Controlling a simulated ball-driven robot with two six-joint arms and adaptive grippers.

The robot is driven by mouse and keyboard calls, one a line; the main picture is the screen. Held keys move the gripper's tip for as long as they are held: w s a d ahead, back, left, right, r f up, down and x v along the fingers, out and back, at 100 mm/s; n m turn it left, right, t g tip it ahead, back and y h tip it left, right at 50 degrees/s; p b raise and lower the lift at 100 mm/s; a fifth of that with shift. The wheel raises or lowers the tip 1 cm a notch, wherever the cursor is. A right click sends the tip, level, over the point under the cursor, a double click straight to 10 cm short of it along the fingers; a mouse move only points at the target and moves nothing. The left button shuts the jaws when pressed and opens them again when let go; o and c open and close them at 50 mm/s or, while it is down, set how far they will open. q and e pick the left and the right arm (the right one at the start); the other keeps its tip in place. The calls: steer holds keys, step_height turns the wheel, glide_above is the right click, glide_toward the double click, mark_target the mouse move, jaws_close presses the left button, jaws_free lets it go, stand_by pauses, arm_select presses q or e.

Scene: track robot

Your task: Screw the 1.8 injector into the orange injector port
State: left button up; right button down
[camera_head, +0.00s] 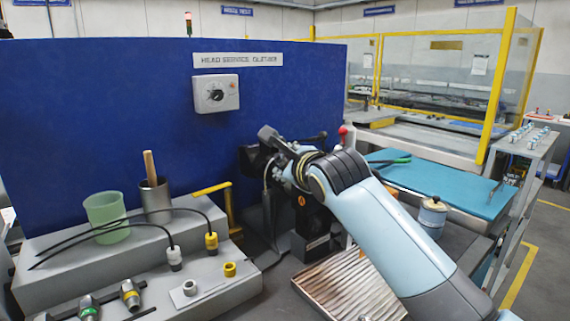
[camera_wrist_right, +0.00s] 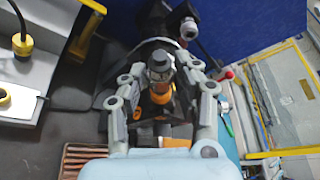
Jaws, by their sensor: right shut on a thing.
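My right gripper (camera_head: 278,152) reaches to a dark device in front of the blue panel. In the right wrist view its two fingers (camera_wrist_right: 161,85) close from both sides on a small grey and black cylindrical piece (camera_wrist_right: 160,64), which looks like the injector. Orange parts (camera_wrist_right: 160,92) show just below it, between the fingers. I cannot read a size mark on it or tell whether it sits in a port. In the head view the held piece is hidden by the gripper. My left gripper is not in view.
A grey stepped bench at left holds a green cup (camera_head: 107,217), a steel cup (camera_head: 156,199), cables with white and yellow ends, a yellow ring (camera_head: 230,269), a white ring (camera_head: 190,287) and injector-like pieces (camera_head: 130,294). A ribbed tray (camera_head: 335,285) and blue mat (camera_head: 440,185) lie right.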

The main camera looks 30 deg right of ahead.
steer(key=shift+d+f+b, duration=0.35)
steer(key=shift+d+f, duration=0.2)
steer(key=c, duration=0.9)
jaws_free()
steer(key=v, duration=1.2)
steer(key=shift+c, duration=0.2)
